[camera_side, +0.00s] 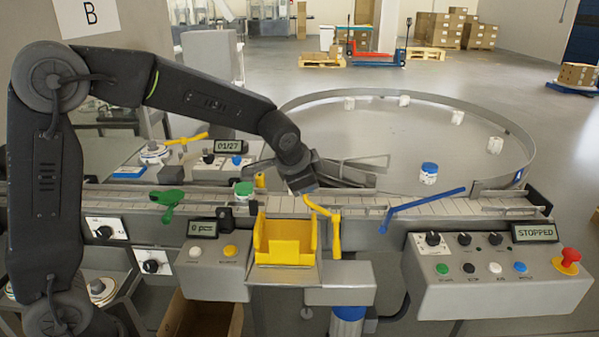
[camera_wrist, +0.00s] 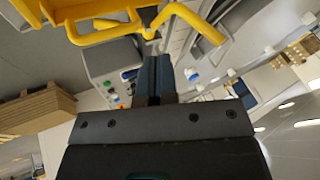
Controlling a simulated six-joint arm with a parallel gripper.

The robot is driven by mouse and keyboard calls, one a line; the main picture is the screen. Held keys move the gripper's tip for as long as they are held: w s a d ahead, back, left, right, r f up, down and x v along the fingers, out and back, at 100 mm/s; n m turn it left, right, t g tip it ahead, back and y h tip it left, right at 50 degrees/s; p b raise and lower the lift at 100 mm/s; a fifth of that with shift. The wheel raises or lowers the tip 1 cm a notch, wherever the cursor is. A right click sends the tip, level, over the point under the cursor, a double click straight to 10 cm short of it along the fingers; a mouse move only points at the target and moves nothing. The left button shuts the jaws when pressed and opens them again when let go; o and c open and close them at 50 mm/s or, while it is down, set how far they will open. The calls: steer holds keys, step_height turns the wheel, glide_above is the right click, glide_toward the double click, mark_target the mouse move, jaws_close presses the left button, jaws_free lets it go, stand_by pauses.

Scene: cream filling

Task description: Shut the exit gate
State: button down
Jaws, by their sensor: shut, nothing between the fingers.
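A yellow lever (camera_side: 328,220) stands at the front edge of the conveyor, its bent arm reaching up and left towards my gripper. A blue lever (camera_side: 425,208) slants over the conveyor to the right, and a green lever (camera_side: 170,203) sits to the left. I cannot tell from any marking which one is the exit gate. My gripper (camera_side: 303,187) is shut and empty, low over the conveyor just left of the yellow lever's upper end. In the wrist view my closed fingers (camera_wrist: 158,62) point towards a yellow bar (camera_wrist: 185,12); contact cannot be told.
A green-lidded jar (camera_side: 244,190) stands on the conveyor left of my gripper. A blue-lidded jar (camera_side: 428,172) stands on the round table (camera_side: 340,108). A yellow bin (camera_side: 285,242) hangs in front. The control box (camera_side: 500,280) at right reads STOPPED and has a red button (camera_side: 570,256).

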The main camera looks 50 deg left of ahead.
steer(key=w+a+f, duration=0.3)
steer(key=shift+w+a+f, duration=0.15)
steer(key=shift+w+a, duration=0.05)
steer(key=shift+a, duration=0.05)
steer(key=shift+a, duration=0.1)
stand_by(0.3)
